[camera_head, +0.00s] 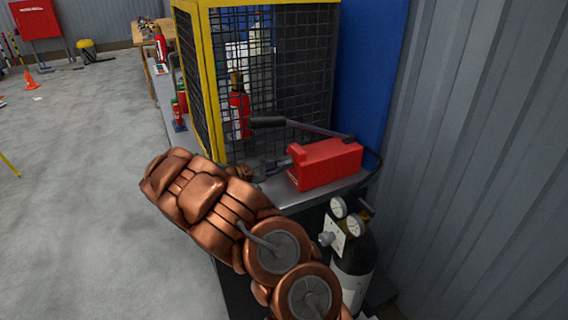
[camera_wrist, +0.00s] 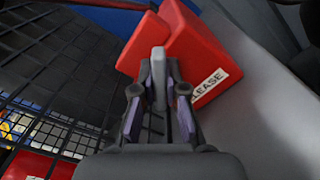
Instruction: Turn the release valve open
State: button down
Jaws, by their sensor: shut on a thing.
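The release valve is a red box (camera_head: 325,164) on a grey bench top beside a mesh cage. In the wrist view the red box (camera_wrist: 185,50) has a white label (camera_wrist: 210,87) on which "LEASE" can be read. A grey lever (camera_wrist: 158,68) stands out from the box towards me. My gripper (camera_wrist: 160,95) is shut on this lever, with one finger on each side of it. In the head view my gripper (camera_head: 272,168) is at the left end of the box, mostly hidden behind my copper-coloured wrist.
A black handle (camera_head: 268,122) on a rod runs above the red box. The mesh cage (camera_head: 285,75) with a red extinguisher (camera_head: 239,113) inside stands close behind. A gas cylinder (camera_head: 355,265) with gauges stands below at right, near the corrugated wall (camera_head: 470,150). Open floor lies left.

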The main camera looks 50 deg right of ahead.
jog(key=c, duration=1.2)
grip_release()
jog(key=v, duration=1.2)
